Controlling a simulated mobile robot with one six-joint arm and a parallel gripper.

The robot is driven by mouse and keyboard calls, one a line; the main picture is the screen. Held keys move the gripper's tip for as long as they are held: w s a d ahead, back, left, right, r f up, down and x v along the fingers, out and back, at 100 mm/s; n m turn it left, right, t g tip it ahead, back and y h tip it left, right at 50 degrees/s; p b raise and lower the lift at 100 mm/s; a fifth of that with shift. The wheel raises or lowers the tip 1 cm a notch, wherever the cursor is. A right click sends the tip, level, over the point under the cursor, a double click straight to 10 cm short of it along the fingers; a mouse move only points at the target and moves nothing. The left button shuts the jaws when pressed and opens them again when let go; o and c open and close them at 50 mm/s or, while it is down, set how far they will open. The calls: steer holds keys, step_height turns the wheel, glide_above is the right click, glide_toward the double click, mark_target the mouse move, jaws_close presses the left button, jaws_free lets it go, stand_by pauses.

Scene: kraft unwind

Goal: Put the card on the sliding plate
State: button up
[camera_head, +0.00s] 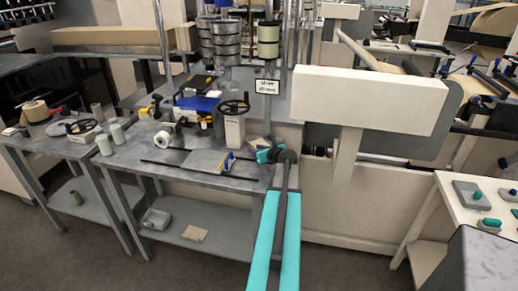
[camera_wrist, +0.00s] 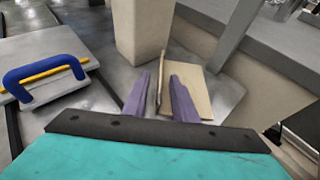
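My gripper (camera_head: 270,155) is above the right end of the grey bench in the head view. In the wrist view its two purple fingers (camera_wrist: 160,78) stand apart. A thin tan upright edge (camera_wrist: 160,82) is between them, and a flat tan panel (camera_wrist: 197,90) shows behind the right finger. They look like the card, but I cannot tell whether they are one piece. No clear contact with both fingers shows. A pale grey plate (camera_wrist: 65,98) with a blue handle (camera_wrist: 45,76) and a yellow bar lies left in the wrist view; it may be the sliding plate.
A beige block with a handwheel (camera_head: 234,125) stands on the bench, near a white roll (camera_head: 163,140) and a blue item (camera_head: 197,103). A long dark rod (camera_head: 200,170) lies along the front. A white panel on a post (camera_head: 365,100) stands to the right.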

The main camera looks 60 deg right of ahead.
jaws_close()
steer(key=shift+r, duration=0.2)
